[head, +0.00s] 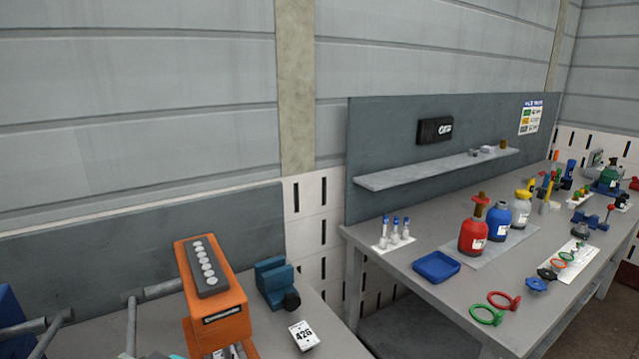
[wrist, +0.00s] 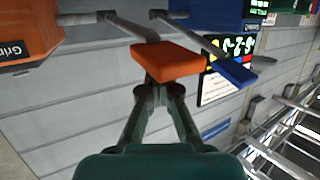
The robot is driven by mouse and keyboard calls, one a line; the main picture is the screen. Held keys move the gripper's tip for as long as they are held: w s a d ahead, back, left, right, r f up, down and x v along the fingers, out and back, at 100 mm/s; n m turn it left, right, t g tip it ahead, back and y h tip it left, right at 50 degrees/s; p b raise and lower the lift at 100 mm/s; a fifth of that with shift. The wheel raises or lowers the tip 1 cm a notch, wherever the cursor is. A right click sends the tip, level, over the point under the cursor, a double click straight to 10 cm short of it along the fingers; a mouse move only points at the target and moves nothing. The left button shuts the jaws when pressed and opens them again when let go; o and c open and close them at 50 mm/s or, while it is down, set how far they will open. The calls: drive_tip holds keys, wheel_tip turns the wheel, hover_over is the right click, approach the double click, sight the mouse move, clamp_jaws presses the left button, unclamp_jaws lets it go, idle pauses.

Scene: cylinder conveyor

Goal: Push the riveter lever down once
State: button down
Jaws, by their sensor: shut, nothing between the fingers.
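In the wrist view, my gripper (wrist: 160,92) is shut and empty, with its fingertips close to the orange handle pad (wrist: 167,65) of a grey lever (wrist: 133,28). I cannot tell whether they touch. A second grey lever (wrist: 190,35) carries a blue pad (wrist: 231,72) to the right. An orange housing (wrist: 28,28) with partly cut-off lettering is at the upper left. In the head view, an orange machine (head: 213,285) with a row of pale round spots on top stands at the lower middle. Grey bars (head: 157,291) show left of it. I cannot tell which lever is the riveter's.
Right of the orange machine are a teal device (head: 276,283) and a white card marked 426 (head: 304,335). A second bench (head: 440,300) at right holds a blue tray (head: 436,266), red (head: 474,235) and blue bottles (head: 496,219), and rings. A wall poster (wrist: 220,82) shows behind the levers.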

wheel_tip(320, 180, up, 10)
drive_tip(key=shift+f, duration=0.15)
idle(0.7)
